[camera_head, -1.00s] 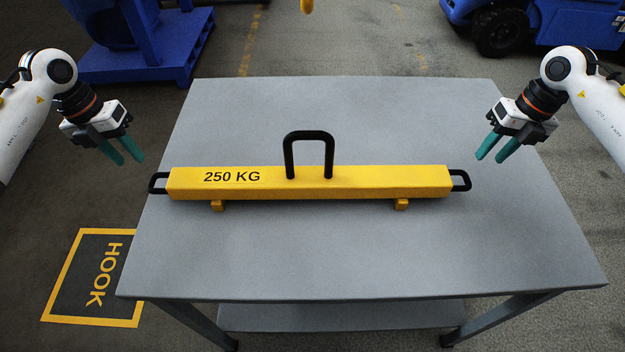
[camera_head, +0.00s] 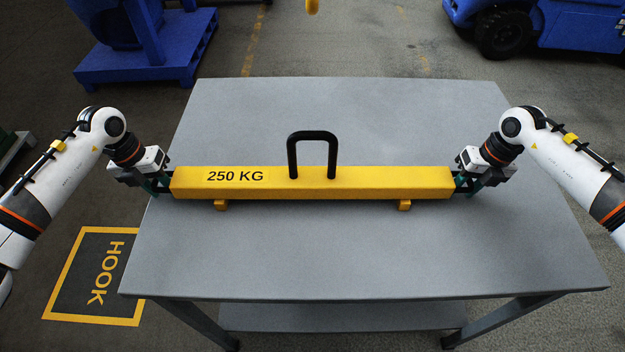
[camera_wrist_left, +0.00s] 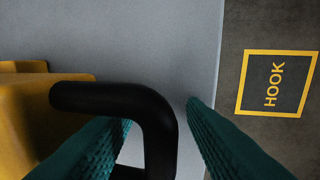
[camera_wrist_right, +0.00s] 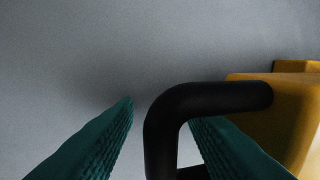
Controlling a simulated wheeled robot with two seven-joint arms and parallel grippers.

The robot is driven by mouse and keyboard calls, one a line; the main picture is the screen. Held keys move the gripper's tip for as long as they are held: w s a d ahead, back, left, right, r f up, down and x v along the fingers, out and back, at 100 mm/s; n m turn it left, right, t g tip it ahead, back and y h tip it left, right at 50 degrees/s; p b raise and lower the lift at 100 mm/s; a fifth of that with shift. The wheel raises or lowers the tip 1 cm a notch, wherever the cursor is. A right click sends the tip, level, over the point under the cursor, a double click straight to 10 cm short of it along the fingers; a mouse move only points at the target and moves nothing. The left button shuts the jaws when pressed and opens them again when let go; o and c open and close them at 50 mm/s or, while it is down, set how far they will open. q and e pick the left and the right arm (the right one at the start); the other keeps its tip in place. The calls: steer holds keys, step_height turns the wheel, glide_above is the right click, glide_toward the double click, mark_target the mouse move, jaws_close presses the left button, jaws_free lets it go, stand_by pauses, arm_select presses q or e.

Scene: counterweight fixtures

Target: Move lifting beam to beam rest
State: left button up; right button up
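The lifting beam (camera_head: 370,182) is a long yellow bar marked "250 KG", lying level across the grey table (camera_head: 300,260). It has a black top loop (camera_head: 312,138) and a black handle at each end. My left gripper (camera_head: 160,184) is at the beam's left end; in the left wrist view its open teal fingers stand on either side of the black handle (camera_wrist_left: 155,125). My right gripper (camera_head: 465,186) is at the right end, open, with its fingers either side of that handle (camera_wrist_right: 165,130). I cannot make out a separate beam rest.
Two small yellow feet show under the beam, the left one (camera_head: 220,204) and the right one (camera_head: 404,204). A yellow "HOOK" square (camera_head: 95,275) marks the floor at left. Blue machinery (camera_head: 150,60) and a blue vehicle (camera_head: 550,25) stand behind. The table's front is clear.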

arm_select(q)
steer(key=shift+c, duration=0.6)
arm_select(e)
steer(key=shift+c, duration=0.5)
arm_select(q)
jaws_close()
arm_select(e)
jaws_close()
arm_select(q)
steer(key=shift+w+r, duration=0.1)
arm_select(e)
steer(key=shift+r, duration=0.1)
